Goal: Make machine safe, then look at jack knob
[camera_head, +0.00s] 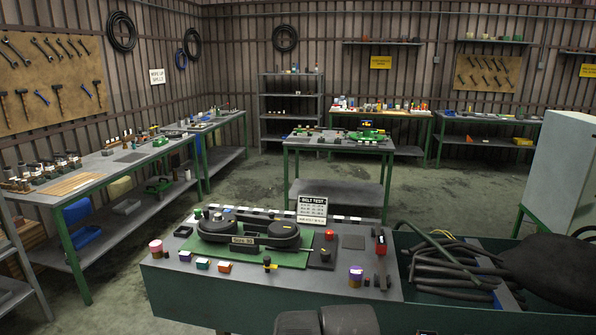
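A machine with two dark round housings (240,229) sits on a green mat (290,258) on the near bench, with a label that seems to read "Size 50". A red knob or button (329,234) stands on a black block (322,254) at its right. A small dark knob on a yellow base (267,263) stands at the mat's front edge. A tool with a red part (381,243) stands farther right. I cannot tell which part is the jack knob or whether the machine is running. My gripper is not clearly visible; dark rounded shapes show at the bottom edge.
A "BELT TEST" sign (312,209) stands behind the machine. Small coloured containers, including a purple one (355,276), line the bench front. A green bin of dark hoses (450,265) is at right. Other benches stand left and behind; the floor between (240,180) is open.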

